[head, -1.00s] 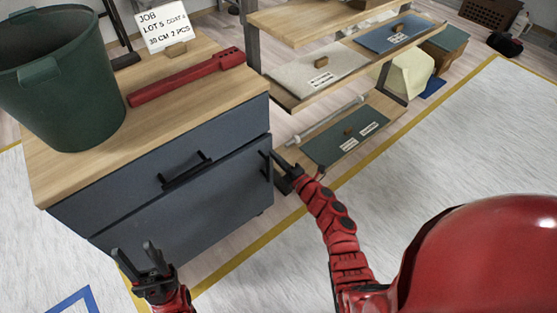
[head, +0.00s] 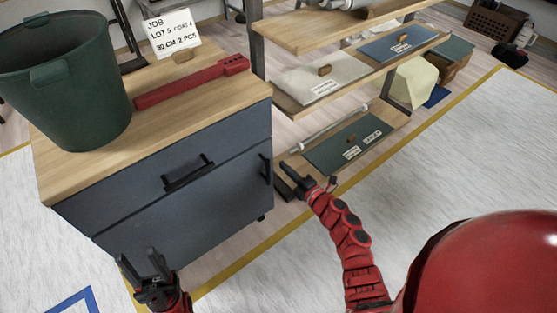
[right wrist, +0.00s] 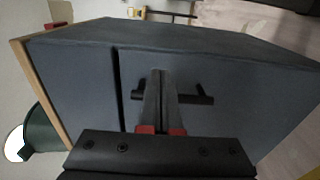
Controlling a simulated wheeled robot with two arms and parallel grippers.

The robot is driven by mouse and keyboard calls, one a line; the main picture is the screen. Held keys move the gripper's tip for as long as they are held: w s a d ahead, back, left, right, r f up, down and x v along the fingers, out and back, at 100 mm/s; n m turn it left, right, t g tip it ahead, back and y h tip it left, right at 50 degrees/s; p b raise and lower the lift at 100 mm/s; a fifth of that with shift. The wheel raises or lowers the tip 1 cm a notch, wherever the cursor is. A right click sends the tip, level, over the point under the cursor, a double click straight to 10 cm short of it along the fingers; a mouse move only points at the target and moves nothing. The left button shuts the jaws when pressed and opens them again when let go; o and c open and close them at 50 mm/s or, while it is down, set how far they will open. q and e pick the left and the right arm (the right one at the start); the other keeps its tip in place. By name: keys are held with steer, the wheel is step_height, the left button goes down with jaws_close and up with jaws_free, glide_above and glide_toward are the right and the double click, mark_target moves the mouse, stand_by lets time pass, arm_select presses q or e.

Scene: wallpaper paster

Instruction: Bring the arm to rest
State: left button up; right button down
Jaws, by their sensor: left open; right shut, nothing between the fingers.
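My right gripper (head: 284,172) is shut and empty in the head view, just right of the cabinet front, with the red right arm reaching up from the lower right. In the right wrist view its closed fingers (right wrist: 163,95) point at the blue-grey cabinet (right wrist: 85,85) and overlap a dark bar handle (right wrist: 202,99); I see no grip on it. My left gripper (head: 138,268) is open and empty at the lower left, in front of the cabinet (head: 180,228).
The cabinet's wooden top carries a green bin (head: 70,95), a red bar-shaped tool (head: 190,83) and a job card (head: 172,36). A shelf rack (head: 375,70) with labelled panels stands behind the right gripper.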

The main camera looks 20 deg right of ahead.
steer(key=v, duration=0.8)
steer(key=shift+s+f, duration=0.25)
steer(key=shift+f, duration=0.05)
